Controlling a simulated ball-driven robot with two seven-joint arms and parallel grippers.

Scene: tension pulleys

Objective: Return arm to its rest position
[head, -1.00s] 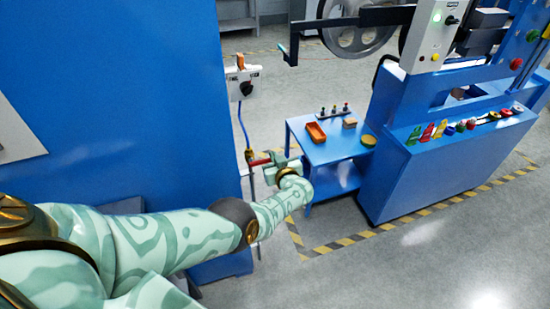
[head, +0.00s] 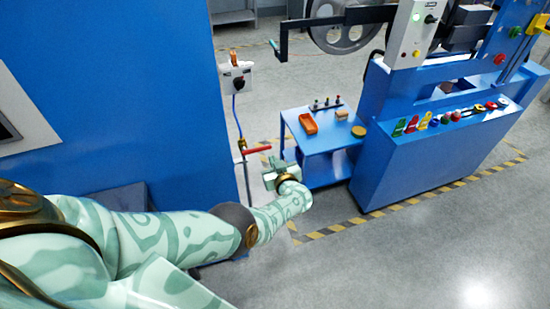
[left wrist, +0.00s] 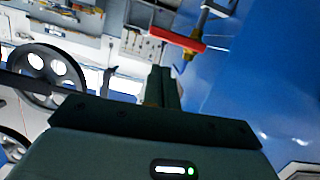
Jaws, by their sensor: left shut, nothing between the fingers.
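My left arm reaches in from the left in the head view, with its elbow bent and its forearm over the grey floor. My left gripper (head: 270,166) is at the end of it, shut and empty. It is close to the red valve handle (head: 257,150) on the thin pipe but appears apart from it. In the left wrist view the shut fingers (left wrist: 166,82) point up the picture, and the red handle (left wrist: 176,38) shows beyond them, with nothing between the fingers. My right gripper is not in view.
A blue cabinet (head: 120,90) stands at the left, with a white switch box (head: 236,78) beside it. A small blue table (head: 325,142) holds an orange tray (head: 308,124). A blue machine (head: 430,160) with a pulley wheel stands at the right. The front floor is clear.

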